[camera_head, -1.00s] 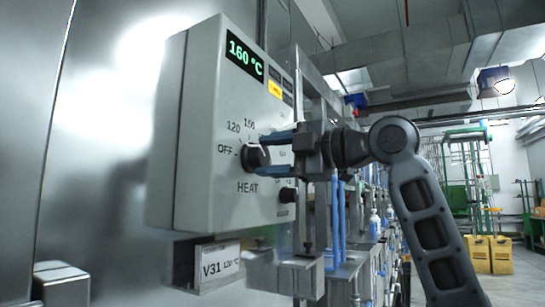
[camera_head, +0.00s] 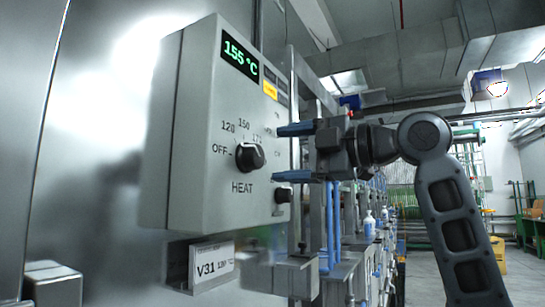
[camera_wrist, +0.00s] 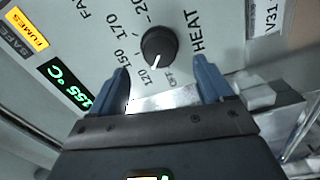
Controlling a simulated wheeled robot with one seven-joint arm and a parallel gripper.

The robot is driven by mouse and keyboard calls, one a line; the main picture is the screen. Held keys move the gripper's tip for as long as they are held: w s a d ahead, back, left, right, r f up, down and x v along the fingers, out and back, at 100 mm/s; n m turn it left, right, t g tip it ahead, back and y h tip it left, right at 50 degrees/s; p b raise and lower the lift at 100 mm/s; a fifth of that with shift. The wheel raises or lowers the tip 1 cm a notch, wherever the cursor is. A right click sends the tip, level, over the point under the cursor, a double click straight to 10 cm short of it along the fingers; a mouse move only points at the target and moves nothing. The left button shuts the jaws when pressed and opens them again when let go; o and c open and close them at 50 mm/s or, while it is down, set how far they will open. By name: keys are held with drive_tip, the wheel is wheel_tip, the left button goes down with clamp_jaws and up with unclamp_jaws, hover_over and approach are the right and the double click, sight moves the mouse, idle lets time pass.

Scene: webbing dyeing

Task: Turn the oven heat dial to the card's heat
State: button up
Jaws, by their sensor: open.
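The black heat dial (camera_head: 250,157) is on the grey oven control box (camera_head: 190,130), with marks from OFF through 120 and 150 upward. In the wrist view the dial (camera_wrist: 159,45) shows a white pointer line directed about at 120. The green display (camera_head: 240,55) reads 155 °C. The card (camera_head: 213,272) below the box reads V31, 120 °C. My gripper (camera_head: 283,154) is open, its blue fingers apart, to the right of the dial and off it. In the wrist view my gripper (camera_wrist: 160,72) has the dial ahead, between and beyond the fingertips.
A smaller black knob (camera_head: 283,194) is low on the same panel, near my lower finger. A yellow FUMES label (camera_head: 270,90) is beside the display. Blue rods and a white bottle (camera_head: 369,226) stand along the machine behind my gripper.

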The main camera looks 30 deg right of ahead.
drive_tip(key=shift+v, duration=1.55)
